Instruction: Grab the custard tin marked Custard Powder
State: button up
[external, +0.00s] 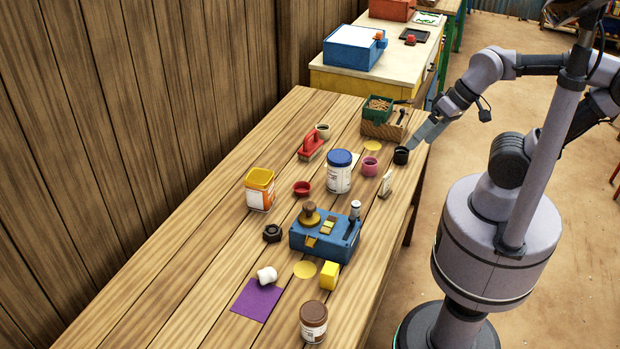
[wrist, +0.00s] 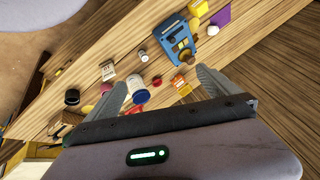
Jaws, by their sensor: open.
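A square tin with a yellow lid (external: 260,188) and an orange-and-white label stands upright on the wooden table, left of centre. It also shows in the wrist view (wrist: 180,85). A white tin with a blue lid (external: 339,176) stands to its right, and a tin with a brown lid (external: 313,324) is at the near end. I cannot read any label, so I cannot tell which says Custard Powder. My gripper (external: 419,138) is open and empty at the table's right edge, well apart from all three. In the wrist view, both fingers (wrist: 162,88) are spread.
A blue box device (external: 325,240) stands mid-table. A red bowl (external: 302,188) lies between the yellow-lidded and blue-lidded tins. The table's left strip is clear.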

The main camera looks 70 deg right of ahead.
jog(key=w+d+r+n+g+p, duration=0.1)
jog(key=w+d+r+n, duration=0.15)
jog(key=w, duration=0.45)
jog(key=n+g+p, duration=0.1)
jog(key=n+p, duration=0.1)
jog(key=n, duration=0.8)
send_over(337, 155)
jog(key=s+d, duration=0.4)
notch_tip(337, 155, down, 12)
jog(key=shift+y, duration=0.4)
jog(key=b+x, duration=0.1)
jog(key=x, duration=0.3)
jog(key=b+x, duration=0.1)
jog(key=x, duration=0.3)
jog(key=b+x, duration=0.2)
jog(key=x, duration=0.2)
jog(key=shift+s+a, duration=0.25)
jog(key=shift+a, duration=0.05)
jog(key=b+x, duration=0.1)
jog(key=x, duration=0.2)
jog(key=s+b+x, duration=0.1)
jog(key=x, duration=0.1)
jog(key=shift+f, duration=0.55)
jog(key=shift+r, duration=0.15)
jog(key=c, duration=1.8)
